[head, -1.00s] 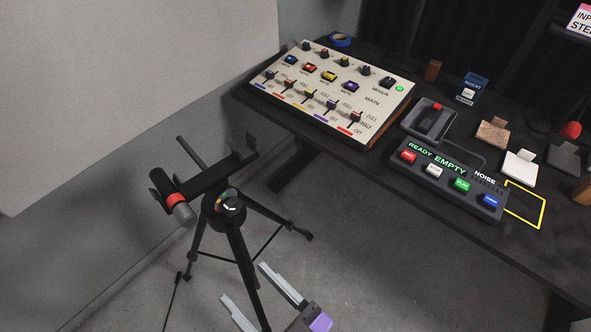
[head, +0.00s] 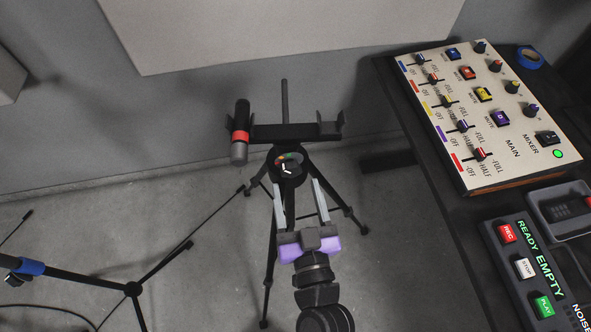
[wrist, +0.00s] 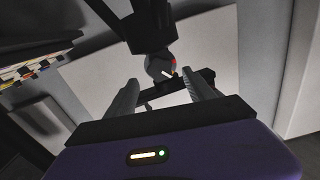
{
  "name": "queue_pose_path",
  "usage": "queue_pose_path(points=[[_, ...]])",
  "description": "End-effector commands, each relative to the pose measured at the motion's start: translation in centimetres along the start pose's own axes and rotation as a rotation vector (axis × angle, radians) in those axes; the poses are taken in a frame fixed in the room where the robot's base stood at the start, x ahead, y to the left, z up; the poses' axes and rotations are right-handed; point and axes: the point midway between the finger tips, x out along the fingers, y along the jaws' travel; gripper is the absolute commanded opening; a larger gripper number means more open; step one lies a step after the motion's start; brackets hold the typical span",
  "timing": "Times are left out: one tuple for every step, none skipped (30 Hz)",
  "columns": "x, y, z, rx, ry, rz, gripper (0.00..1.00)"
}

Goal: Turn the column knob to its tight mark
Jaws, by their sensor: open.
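The column knob (head: 286,170) is a dark round knob with a white pointer, set on the column of a black tripod stand (head: 270,222). A small coloured arc lies along its far edge; its marks are too small to read.
A dark cylinder with a red band (head: 241,135) sits at the left end of the stand's crossbar (head: 298,131). A mixer (head: 490,110) and a recorder panel (head: 527,265) lie on the right table. Another stand's legs (head: 133,288) spread over the floor at left.

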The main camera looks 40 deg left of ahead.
Motion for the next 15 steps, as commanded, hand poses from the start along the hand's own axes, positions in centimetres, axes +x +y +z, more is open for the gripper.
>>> queue_pose_path(points=[[0.9,0.0,-0.3,-0.001,0.002,-0.001,0.62],[1.4,0.0,-0.2,-0.001,0.0,-0.001,0.62],[1.9,0.0,-0.3,-0.001,0.001,-0.001,0.62],[2.3,0.0,-0.3,0.0,0.0,0.0,0.62],[2.7,0.0,-0.2,0.0,0.0,-0.001,0.62],[3.2,0.0,-0.2,0.0,0.001,0.0,0.62],[3.4,0.0,-0.1,0.0,0.0,0.0,0.62],[3.7,0.0,-0.1,0.0,0.0,0.0,0.62],[4.0,0.0,-0.1,-0.001,0.001,0.0,0.62],[4.2,0.0,-0.1,-0.001,0.0,0.001,0.62],[4.3,0.0,-0.1,-0.001,0.0,0.001,0.62],[4.4,0.1,0.0,-0.001,0.0,0.001,0.62],[4.5,0.1,0.0,-0.001,0.0,0.001,0.62],[4.5,0.0,0.0,-0.001,0.0,0.001,0.62],[4.5,0.1,0.0,-0.001,0.0,0.001,0.62]])
